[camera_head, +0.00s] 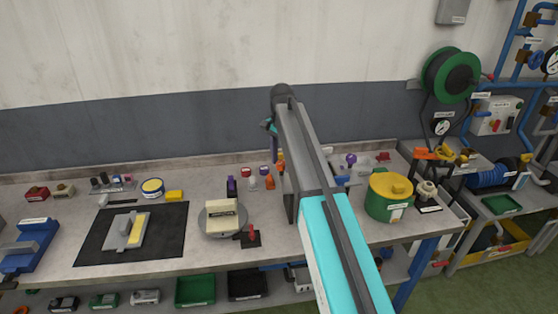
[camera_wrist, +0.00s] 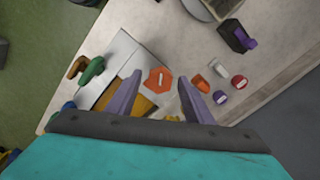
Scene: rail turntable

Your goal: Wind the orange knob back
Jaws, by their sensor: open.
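The orange knob (camera_wrist: 158,80) is a flat, six-sided piece with a pale mark on top. In the wrist view it lies in line with the gap between the two purple fingers of my gripper (camera_wrist: 160,79). The fingers are apart, one to each side of it in the picture, with nothing visibly clamped. I cannot tell how far above the knob the tips are. In the head view my arm covers the area where the knob is, and my gripper is largely hidden behind the arm's end.
A pale panel (camera_wrist: 118,66) with a green handle (camera_wrist: 92,70) is left of the knob. To its right are a red-topped jar (camera_wrist: 239,82), a purple-topped jar (camera_wrist: 220,97) and a purple clamp (camera_wrist: 240,39). A green pot (camera_head: 387,207) stands right of my arm.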

